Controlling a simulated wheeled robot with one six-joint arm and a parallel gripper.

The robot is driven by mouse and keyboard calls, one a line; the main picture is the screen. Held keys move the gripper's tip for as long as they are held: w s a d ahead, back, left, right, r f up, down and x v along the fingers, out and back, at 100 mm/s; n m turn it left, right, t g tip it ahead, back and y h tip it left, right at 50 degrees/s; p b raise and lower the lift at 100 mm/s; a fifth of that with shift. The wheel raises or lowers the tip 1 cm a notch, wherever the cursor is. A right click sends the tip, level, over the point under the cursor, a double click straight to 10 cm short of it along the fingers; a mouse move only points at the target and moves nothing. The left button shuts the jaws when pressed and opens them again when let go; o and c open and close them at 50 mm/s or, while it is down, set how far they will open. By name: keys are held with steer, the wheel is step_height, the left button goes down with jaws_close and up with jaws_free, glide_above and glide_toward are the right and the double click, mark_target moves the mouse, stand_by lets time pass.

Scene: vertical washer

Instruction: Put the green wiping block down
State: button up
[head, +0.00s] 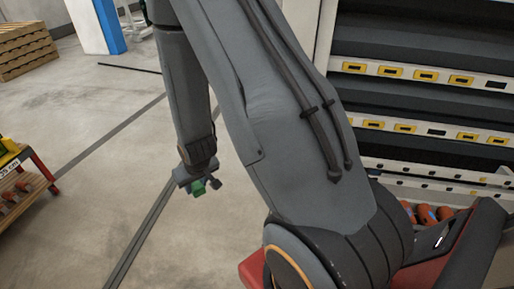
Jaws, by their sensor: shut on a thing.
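The green wiping block (198,188) is small in the head view, left of centre, at the lower end of my arm. My gripper (203,185) is shut on it and holds it above the grey concrete floor. Part of the block is hidden by the gripper, and its exact tilt is too small to tell.
A shelf rack (425,74) with yellow-marked rails stands at the right. A wooden-decked cart (22,196) with a red frame is at the left edge. Wooden pallets (24,50) and a blue post (110,27) are at the back left. The floor (90,115) between is clear.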

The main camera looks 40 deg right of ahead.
steer(key=s+d+m+h, duration=0.1)
steer(key=s+d+m, duration=0.2)
steer(key=s+d, duration=0.65)
steer(key=s+d+m+h, duration=0.2)
steer(key=s+d, duration=0.2)
steer(key=d, duration=1)
steer(key=w+d+b, duration=0.2)
steer(key=w, duration=0.3)
steer(key=w+d+b, duration=0.2)
steer(key=w+d, duration=0.1)
steer(key=w, duration=0.2)
steer(key=w+d+r+b, duration=0.1)
steer(key=w+d, duration=0.2)
steer(key=w, duration=0.2)
steer(key=shift+w+d+b, duration=0.1)
steer(key=shift+w+b, duration=0.1)
steer(key=shift+b, duration=0.2)
steer(key=shift+w+f+b, duration=0.1)
steer(key=shift+f+b, duration=0.35)
steer(key=shift+f, duration=1.35)
steer(key=shift+f, duration=0.1)
steer(key=o, duration=1.1)
